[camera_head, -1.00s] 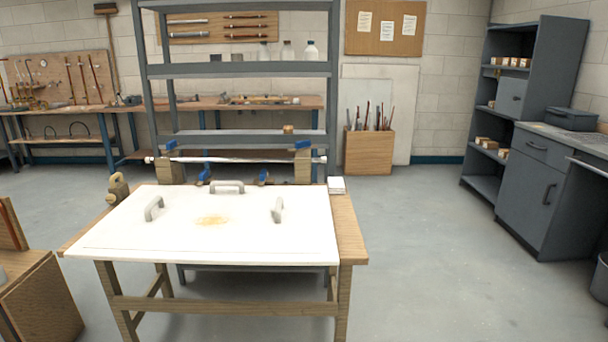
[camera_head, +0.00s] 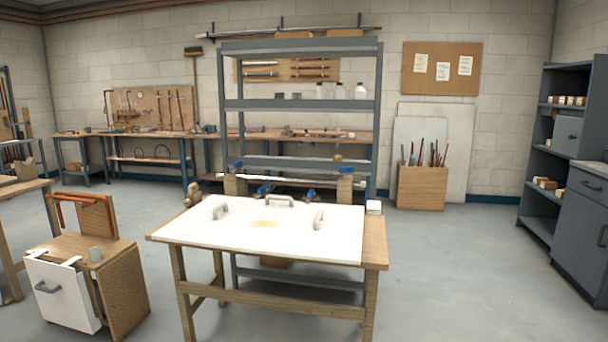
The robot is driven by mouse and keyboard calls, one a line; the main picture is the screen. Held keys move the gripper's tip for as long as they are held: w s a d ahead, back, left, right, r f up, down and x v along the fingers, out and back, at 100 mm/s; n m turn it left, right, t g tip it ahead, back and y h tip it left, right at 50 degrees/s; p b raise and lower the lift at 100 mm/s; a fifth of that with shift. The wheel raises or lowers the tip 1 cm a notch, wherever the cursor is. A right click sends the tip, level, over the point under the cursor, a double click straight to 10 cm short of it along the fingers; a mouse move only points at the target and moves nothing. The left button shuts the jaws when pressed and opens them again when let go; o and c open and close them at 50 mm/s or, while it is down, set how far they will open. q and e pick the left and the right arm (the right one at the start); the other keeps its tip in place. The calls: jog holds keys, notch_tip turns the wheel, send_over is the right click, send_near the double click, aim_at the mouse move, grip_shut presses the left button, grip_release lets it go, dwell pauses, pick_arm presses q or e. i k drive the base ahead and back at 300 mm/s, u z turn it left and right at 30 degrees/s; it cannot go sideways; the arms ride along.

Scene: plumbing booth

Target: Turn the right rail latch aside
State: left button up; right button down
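A pale rail or pipe (camera_head: 290,182) runs level behind the work table, between two wooden blocks: a left block (camera_head: 233,186) and a right block (camera_head: 345,188). A small blue piece (camera_head: 346,170) sits on top of the right block, and another blue piece (camera_head: 311,194) is lower, left of that block. Which blue piece is the right rail latch, and how it is turned, is too small to tell. More blue pieces (camera_head: 264,190) are at the left end. Neither of my grippers is in view.
The work table (camera_head: 376,243) bears a white panel (camera_head: 300,240) with several grey handles. A grey shelf rack (camera_head: 300,105) rises behind it. A wooden cart (camera_head: 122,285) with a white front stands left. Open floor (camera_head: 450,270) lies to the right, before grey cabinets (camera_head: 570,220).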

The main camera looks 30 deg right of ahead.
aim_at(346, 170)
jog(key=u, duration=0.25)
jog(key=i, duration=1.05)
jog(key=z, duration=0.2)
